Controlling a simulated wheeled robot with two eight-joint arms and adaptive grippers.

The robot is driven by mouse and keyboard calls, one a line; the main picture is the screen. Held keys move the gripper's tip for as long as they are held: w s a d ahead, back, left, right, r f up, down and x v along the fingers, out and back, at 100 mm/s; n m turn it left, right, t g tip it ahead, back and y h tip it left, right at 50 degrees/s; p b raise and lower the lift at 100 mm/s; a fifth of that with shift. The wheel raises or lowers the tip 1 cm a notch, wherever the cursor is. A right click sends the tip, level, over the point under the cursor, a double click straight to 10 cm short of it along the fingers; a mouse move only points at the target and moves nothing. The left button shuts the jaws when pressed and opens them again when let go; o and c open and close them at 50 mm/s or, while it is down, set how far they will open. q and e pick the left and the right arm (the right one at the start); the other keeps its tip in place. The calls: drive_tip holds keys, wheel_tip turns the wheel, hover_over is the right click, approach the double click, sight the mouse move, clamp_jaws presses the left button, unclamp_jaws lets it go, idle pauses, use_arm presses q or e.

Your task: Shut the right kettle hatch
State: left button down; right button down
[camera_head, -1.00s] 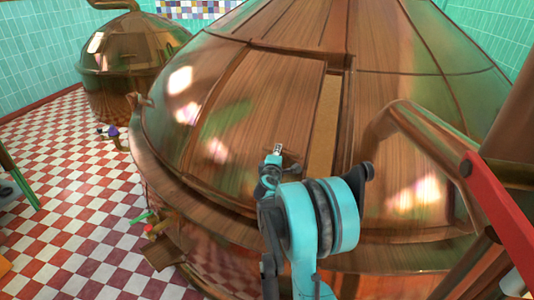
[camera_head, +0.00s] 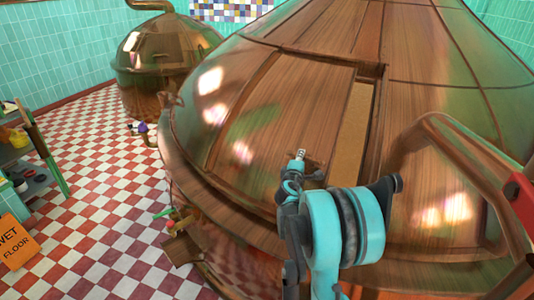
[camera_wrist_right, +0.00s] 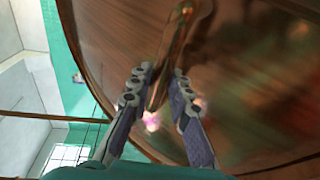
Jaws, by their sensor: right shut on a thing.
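The large copper kettle (camera_head: 445,70) fills the middle and right of the head view. Its hatch (camera_head: 285,110) is a broad wood-toned panel in a raised frame. A narrow tan gap (camera_head: 351,130) shows along the panel's right side. My right gripper (camera_head: 301,158) is at the panel's lower right part, left of the gap. In the right wrist view, the two fingers (camera_wrist_right: 163,78) stand on either side of a thin copper handle (camera_wrist_right: 172,57) and are shut on it. The handle is mostly hidden in the head view. My left gripper is out of view.
A smaller copper kettle (camera_head: 155,60) stands at the back left. A curved copper pipe (camera_head: 470,145) rises at the right. An orange wet floor sign (camera_head: 15,243) and a shelf (camera_head: 40,150) are at the left. The checkered floor (camera_head: 90,215) between is mostly clear.

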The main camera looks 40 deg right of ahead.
drive_tip(key=shift+d+r, duration=0.15)
drive_tip(key=c, duration=1.4)
unclamp_jaws()
drive_tip(key=shift+n+t+y, duration=0.4)
drive_tip(key=shift+n+t, duration=0.1)
drive_tip(key=shift+t, duration=0.1)
drive_tip(key=a, duration=0.5)
drive_tip(key=w+a+r, duration=0.1)
drive_tip(key=a, duration=0.5)
drive_tip(key=w+a+r, duration=0.1)
drive_tip(key=a, duration=0.5)
drive_tip(key=shift+w, duration=0.1)
drive_tip(key=shift+d, duration=0.1)
